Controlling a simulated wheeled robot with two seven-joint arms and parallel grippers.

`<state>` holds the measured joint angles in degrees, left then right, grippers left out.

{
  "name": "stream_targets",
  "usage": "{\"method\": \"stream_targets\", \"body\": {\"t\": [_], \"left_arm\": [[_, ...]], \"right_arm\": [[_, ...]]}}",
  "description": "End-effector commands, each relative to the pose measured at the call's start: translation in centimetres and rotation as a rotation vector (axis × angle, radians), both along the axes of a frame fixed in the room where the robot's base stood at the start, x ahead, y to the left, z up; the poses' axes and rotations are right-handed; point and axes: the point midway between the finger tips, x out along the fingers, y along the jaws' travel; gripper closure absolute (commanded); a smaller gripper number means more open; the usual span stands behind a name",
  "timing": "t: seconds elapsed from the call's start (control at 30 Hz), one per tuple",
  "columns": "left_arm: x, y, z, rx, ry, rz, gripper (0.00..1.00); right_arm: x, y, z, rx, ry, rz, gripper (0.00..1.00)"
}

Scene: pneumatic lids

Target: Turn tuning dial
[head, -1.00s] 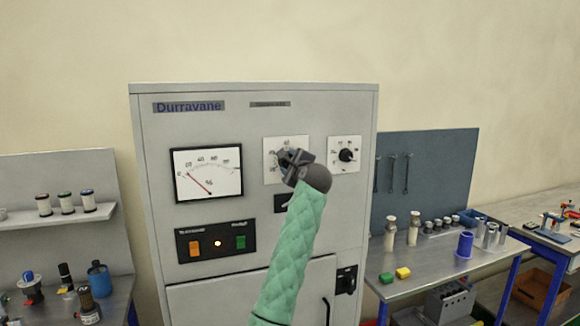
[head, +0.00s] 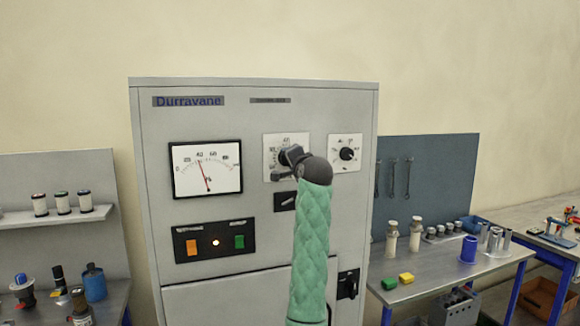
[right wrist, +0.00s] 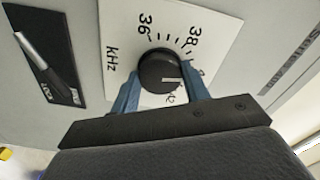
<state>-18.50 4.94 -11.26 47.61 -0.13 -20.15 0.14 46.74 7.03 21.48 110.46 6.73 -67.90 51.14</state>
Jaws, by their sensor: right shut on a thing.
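The tuning dial is a round black knob (right wrist: 156,70) with a white pointer line, on a white kHz scale plate (head: 270,141) of the grey Durravane cabinet (head: 275,235). My right gripper (right wrist: 160,80) is shut on the knob, with a blue finger on either side of it. In the head view the right gripper (head: 287,160) covers most of the knob. The scale reads 36 and 38; other marks are partly hidden. A meter (head: 190,185) at the left has its red needle near 40. My left gripper is not in view.
A second dial (head: 346,154) sits to the right. A small lever switch (right wrist: 45,62) lies close to the gripper, below the dial. An orange button (head: 192,247), a lit lamp and a green button (head: 239,242) sit under the meter. Workbenches stand on both sides.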

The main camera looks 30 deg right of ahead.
Motion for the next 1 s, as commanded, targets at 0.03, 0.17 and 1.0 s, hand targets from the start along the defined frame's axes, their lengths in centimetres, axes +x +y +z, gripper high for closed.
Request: {"method": "stream_targets", "body": {"t": [0.03,0.17,1.0], "left_arm": [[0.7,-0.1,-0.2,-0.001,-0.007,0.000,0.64],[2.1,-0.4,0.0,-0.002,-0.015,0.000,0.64],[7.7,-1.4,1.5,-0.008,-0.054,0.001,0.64]], "right_arm": [[0.0,-0.1,-0.6,-0.045,0.016,-0.001,0.77],[0.0,-0.1,-0.6,-0.165,0.045,0.000,0.77],[0.0,-0.1,-0.6,-0.783,0.195,0.003,0.77]]}}
